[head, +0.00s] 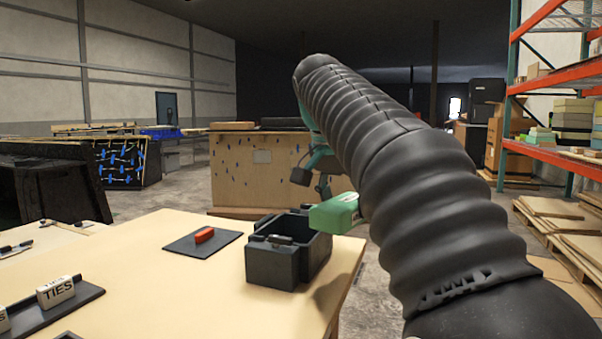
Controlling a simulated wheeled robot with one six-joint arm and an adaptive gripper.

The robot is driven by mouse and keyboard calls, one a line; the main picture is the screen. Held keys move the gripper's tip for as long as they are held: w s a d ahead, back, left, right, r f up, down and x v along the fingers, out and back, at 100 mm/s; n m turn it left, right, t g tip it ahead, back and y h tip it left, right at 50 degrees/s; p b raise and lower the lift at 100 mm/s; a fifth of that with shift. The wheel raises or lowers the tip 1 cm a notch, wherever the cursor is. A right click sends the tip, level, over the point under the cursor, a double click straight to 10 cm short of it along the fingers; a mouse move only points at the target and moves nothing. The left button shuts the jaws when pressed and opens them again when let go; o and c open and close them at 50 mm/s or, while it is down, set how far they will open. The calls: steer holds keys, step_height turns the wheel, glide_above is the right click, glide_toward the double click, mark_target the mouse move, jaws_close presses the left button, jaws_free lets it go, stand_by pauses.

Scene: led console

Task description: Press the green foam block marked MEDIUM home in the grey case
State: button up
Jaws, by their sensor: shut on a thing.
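The green foam block (335,213) hangs in the air just right of and above the dark grey case. Pale marking shows on its top, too small to read, and its right end is hidden behind my arm. My gripper (324,187) shows only in part above the block, most of it behind the arm. It is shut on the block. The open-topped grey case (272,267) stands near the table's right edge. Its inner floor is hidden by its walls.
The case stands on a pale table (190,290). A white block marked TIES (56,291) sits on a dark tray (85,298) at the front left. Bare tabletop lies between.

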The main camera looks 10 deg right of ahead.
steer(key=w+a+r+n+t, duration=0.1)
steer(key=w+a+r+n, duration=0.2)
steer(key=w+a, duration=0.55)
steer(key=shift+y, duration=0.3)
steer(key=shift+s+f+x, duration=0.1)
steer(key=shift+s+x, duration=0.05)
steer(key=shift+x, duration=0.75)
steer(key=shift+s+f+x, duration=0.1)
steer(key=shift+s+x, duration=0.1)
steer(key=shift+x, duration=0.7)
steer(key=shift+s+x, duration=0.15)
steer(key=shift+x, duration=0.75)
steer(key=shift+a+f, duration=0.1)
steer(key=shift+a, duration=0.05)
steer(key=shift+f+b, duration=2.4)
steer(key=shift+f, duration=1.1)
steer(key=o, duration=0.9)
steer(key=shift+o, duration=0.2)
steer(key=v, duration=1.2)
